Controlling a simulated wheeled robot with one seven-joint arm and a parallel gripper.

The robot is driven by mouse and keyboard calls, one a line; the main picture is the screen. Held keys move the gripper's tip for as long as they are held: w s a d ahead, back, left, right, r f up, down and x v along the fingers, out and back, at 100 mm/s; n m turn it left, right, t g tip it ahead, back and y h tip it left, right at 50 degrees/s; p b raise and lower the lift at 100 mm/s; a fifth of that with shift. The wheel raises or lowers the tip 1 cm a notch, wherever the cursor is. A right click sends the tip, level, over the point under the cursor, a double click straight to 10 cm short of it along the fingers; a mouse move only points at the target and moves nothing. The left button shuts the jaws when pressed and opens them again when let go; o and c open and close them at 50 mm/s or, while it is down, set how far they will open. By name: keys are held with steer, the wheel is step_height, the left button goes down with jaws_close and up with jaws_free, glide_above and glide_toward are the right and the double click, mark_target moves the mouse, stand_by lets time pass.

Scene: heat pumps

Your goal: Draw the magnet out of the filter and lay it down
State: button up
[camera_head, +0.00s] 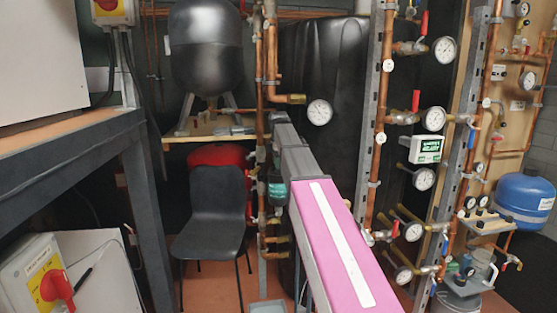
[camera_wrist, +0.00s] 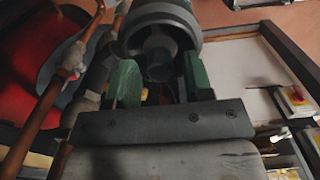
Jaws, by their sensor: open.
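The filter (camera_head: 277,191) is a small teal-green and dark body on the copper pipework, just left of my arm in the head view. In the wrist view the filter (camera_wrist: 160,14) shows as a dark grey round housing at the top centre. A dark rounded end, apparently the magnet (camera_wrist: 158,66), sits inside its ring. My gripper (camera_wrist: 161,82) is open, its two green fingers standing either side of that dark end. I cannot tell whether either finger touches it. In the head view the fingers are hidden.
Vertical copper pipes (camera_wrist: 38,110) with brass fittings run close on the left in the wrist view. A dark chair (camera_head: 217,205) stands left of the filter. A wooden shelf (camera_head: 190,140) carries a black tank. Gauges and pipes crowd the right.

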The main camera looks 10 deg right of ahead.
steer(key=c, duration=0.8)
steer(key=shift+o, duration=0.2)
steer(key=shift+r, duration=0.15)
steer(key=shift+r, duration=1.95)
steer(key=shift+r, duration=2.1)
steer(key=shift+r, duration=0.2)
